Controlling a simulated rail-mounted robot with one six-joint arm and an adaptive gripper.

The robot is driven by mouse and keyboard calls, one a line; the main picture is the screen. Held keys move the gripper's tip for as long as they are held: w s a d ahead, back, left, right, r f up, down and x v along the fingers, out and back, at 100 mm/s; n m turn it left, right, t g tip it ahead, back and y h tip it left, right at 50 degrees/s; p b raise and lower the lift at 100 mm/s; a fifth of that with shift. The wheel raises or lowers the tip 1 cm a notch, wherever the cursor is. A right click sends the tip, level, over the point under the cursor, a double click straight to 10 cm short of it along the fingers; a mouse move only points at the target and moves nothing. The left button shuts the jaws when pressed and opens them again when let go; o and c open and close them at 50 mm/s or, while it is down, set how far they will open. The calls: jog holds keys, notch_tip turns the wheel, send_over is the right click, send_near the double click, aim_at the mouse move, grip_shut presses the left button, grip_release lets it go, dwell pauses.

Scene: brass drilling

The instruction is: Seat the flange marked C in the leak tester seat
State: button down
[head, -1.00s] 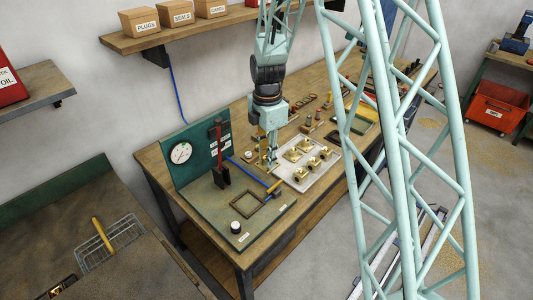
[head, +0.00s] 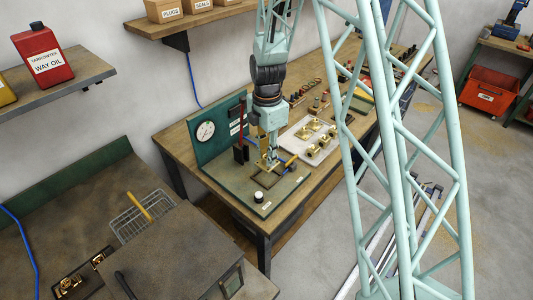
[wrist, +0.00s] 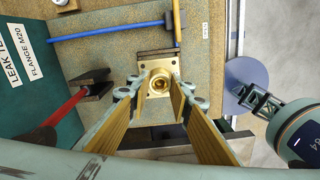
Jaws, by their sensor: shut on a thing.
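My gripper (head: 271,160) points down over the leak tester's green base and is shut on a brass flange (wrist: 160,84). In the wrist view the flange sits between the fingertips, its round bore facing the camera and its square plate spreading beyond the fingers. No letter can be read on it. The leak tester seat (head: 269,180), a dark square frame on the base, lies just under and in front of the flange in the head view. The fingers and flange hide part of it. I cannot tell whether the flange touches it.
The tester's green back panel with a gauge (head: 205,131) stands left of my gripper. A red-handled lever (wrist: 68,108) stands close by. A white tray (head: 302,152) with several brass flanges lies to the right.

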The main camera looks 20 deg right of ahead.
jog(key=shift+s+a, duration=0.1)
jog(key=shift+f, duration=0.15)
dwell(0.5)
jog(key=shift+f+b, duration=0.85)
jog(key=shift+f, duration=1.05)
jog(key=shift+f+b, duration=0.5)
jog(key=shift+f, duration=0.15)
jog(key=shift+f+b, duration=0.75)
jog(key=shift+b, duration=0.15)
dwell(2.2)
dwell(0.4)
jog(key=c, duration=2.3)
grip_release()
jog(key=shift+o, duration=0.8)
